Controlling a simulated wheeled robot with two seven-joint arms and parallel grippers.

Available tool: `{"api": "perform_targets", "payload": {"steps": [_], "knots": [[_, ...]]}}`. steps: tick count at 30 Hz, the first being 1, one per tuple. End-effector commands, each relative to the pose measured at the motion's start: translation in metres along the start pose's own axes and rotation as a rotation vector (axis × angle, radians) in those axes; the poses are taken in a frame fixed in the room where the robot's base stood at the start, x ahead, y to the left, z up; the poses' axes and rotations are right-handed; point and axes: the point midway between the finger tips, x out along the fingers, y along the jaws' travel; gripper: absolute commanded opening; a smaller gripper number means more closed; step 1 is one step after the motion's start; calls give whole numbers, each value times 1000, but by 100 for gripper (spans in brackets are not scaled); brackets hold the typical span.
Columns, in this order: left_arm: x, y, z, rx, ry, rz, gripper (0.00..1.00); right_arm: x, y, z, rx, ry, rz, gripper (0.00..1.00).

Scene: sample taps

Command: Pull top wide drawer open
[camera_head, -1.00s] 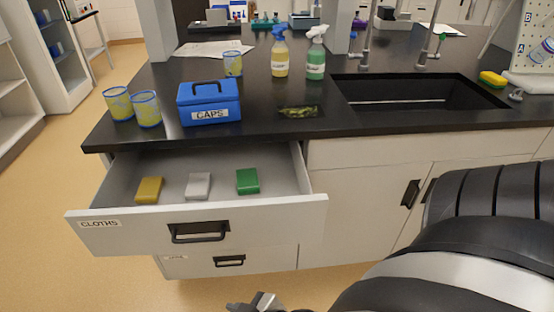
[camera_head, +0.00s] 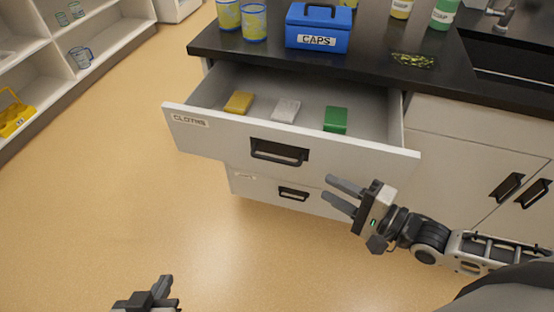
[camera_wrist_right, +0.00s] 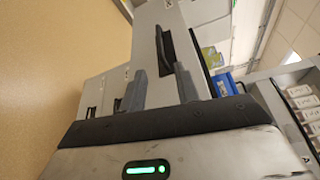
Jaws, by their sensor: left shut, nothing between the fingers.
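The top wide drawer (camera_head: 185,134), labelled CLOTHS, stands pulled out from the counter. Its black handle (camera_head: 279,151) is on the white front, and the handle also shows in the right wrist view (camera_wrist_right: 183,72). Inside lie a yellow block-shaped cloth (camera_head: 238,102), a pale grey one (camera_head: 286,110) and a green one (camera_head: 335,120). My right gripper (camera_head: 334,190) is open and empty, below and to the right of the handle, apart from it. My left gripper (camera_head: 168,285) is shut and empty at the bottom edge, partly cut off, well below the drawer.
A lower drawer (camera_head: 262,190) is shut below. The black counter (camera_head: 375,75) holds a blue CAPS box (camera_head: 319,28), patterned cups (camera_head: 253,22), spray bottles (camera_head: 443,12) and a dark-and-yellow patterned cloth (camera_head: 412,60). A shelf (camera_head: 110,45) stands at left. The floor in front is clear.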

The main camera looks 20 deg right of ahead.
Motion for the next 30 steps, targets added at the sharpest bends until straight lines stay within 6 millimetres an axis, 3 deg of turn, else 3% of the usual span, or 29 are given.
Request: {"api": "perform_targets", "payload": {"steps": [18, 24, 30], "knots": [[3, 0, 3, -6, 0, 2, 0, 125, -1, 1, -4, -1, -4, 32], [3, 0, 3, -7, 2, 3, 0, 146, 0, 1, -5, -1, -1, 32], [3, 0, 3, -8, 3, 3, 0, 151, 0, 1, -4, 0, 1, 32]]}}
